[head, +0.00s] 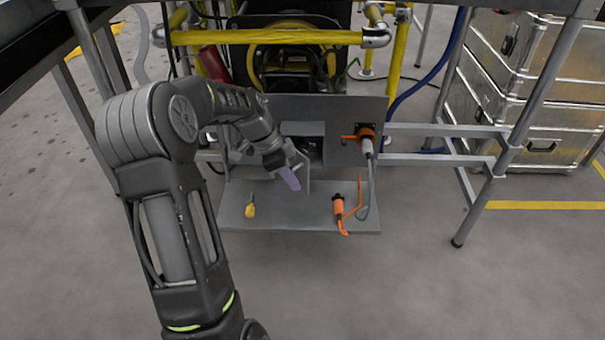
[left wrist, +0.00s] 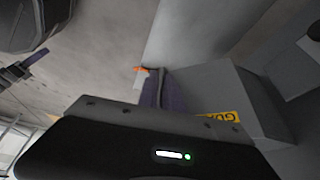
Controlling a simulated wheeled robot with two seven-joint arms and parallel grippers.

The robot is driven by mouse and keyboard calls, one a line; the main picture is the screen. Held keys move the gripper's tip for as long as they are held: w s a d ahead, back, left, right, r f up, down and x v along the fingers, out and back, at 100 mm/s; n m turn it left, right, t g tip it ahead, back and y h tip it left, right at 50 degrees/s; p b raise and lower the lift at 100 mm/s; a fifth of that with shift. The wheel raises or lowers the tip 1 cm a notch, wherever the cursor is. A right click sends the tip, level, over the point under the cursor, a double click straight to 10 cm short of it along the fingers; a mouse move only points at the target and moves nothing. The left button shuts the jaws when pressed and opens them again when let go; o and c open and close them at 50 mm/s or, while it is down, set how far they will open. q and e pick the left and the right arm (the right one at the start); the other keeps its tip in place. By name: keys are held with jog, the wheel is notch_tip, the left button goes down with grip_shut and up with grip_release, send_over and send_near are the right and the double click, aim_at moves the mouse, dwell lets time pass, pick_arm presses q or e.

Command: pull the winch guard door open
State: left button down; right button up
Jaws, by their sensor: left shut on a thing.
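The winch guard door (head: 303,172) is a grey panel at the front of the grey winch housing (head: 358,107). It stands out from the housing at an angle, with a dark opening behind it. In the left wrist view, a grey panel (left wrist: 208,88) with a yellow label (left wrist: 222,117) is close to the fingers. My left gripper (head: 291,179), with purple fingertips, is at the door's front left side, shut on a part of it that the fingers hide. The purple fingers also show in the left wrist view (left wrist: 160,92). My right gripper (left wrist: 36,58) shows small at the left there; its opening is unclear.
An orange-and-grey connector (head: 365,140) with a hanging cable is right of the opening. Yellow rails (head: 265,38) and metal cases (head: 540,90) stand behind. Floor in front is clear.

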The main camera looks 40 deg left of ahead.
pick_arm(q)
jog(key=s+a+m+g+p, duration=0.1)
jog(key=s+a+m+p, duration=0.1)
jog(key=s+a+m, duration=0.2)
jog(key=shift+s+a+g+h+p, duration=0.3)
jog(key=shift+s+a+h+p, duration=0.15)
jog(key=shift+a, duration=0.35)
jog(key=c, duration=1.8)
grip_release()
jog(key=p+v, duration=0.2)
jog(key=v, duration=0.5)
jog(key=shift+a+r, duration=0.15)
jog(key=shift+r, duration=0.25)
jog(key=shift+s, duration=0.1)
